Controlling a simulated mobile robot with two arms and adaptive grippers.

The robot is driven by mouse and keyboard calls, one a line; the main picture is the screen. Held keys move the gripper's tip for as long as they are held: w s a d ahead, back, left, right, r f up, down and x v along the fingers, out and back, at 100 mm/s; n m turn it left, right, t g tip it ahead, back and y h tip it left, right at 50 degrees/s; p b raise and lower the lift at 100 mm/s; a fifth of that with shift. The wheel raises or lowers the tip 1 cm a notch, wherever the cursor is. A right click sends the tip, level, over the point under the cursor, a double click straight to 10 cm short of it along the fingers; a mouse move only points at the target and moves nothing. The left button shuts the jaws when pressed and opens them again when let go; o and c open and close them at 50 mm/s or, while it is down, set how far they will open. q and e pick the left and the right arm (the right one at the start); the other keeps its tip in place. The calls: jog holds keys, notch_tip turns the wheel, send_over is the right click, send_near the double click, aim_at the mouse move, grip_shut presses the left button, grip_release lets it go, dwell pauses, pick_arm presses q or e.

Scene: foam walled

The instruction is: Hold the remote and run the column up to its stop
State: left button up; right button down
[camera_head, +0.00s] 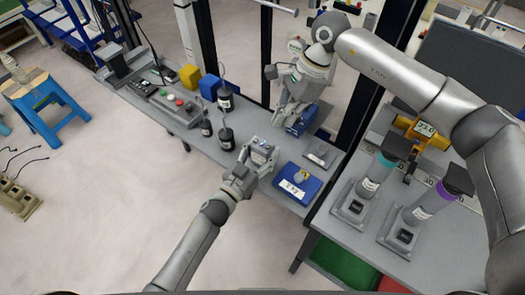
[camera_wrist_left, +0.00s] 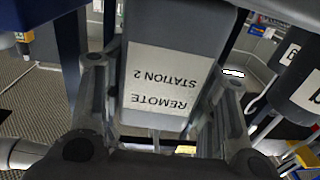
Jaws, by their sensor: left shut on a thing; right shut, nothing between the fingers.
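My left gripper (camera_head: 256,158) is shut on the grey remote (camera_head: 262,148), above the middle bench. In the left wrist view the remote (camera_wrist_left: 165,75) sits between the two fingers, with a white label reading "REMOTE STATION 2", upside down. Its button end faces up in the head view; the buttons are too small to read. My right gripper (camera_head: 288,115) is shut and empty, up and right of the left one, by a blue box. Two upright cylinder units stand on the right bench, one teal-topped (camera_head: 372,180) and one purple-topped (camera_head: 428,203). I cannot tell which thing is the column.
A blue tray (camera_head: 306,193) with a label lies right of my left gripper. Black cylinders (camera_head: 227,138) and a grey control box (camera_head: 172,108) with coloured buttons stand to the left. A yellow device (camera_head: 417,130) with a display is behind the cylinder units. A blue stool (camera_head: 45,105) stands on open floor.

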aim_at(270, 146)
dwell(0.9)
jog(key=a+m+t+y, duration=0.1)
jog(key=m+t, duration=0.1)
jog(key=m, duration=0.4)
jog(key=a+r+m+t+y, duration=0.1)
jog(key=m+t, duration=0.1)
jog(key=m, duration=0.4)
jog(key=a+r+m+t+y, duration=0.1)
jog(key=m+y, duration=0.1)
jog(key=m, duration=0.4)
jog(key=shift+s+a+r+t, duration=0.15)
jog(key=shift+r+t, duration=0.05)
jog(key=shift+t, duration=0.2)
jog(key=shift+f, duration=4.4)
jog(key=shift+f, duration=0.4)
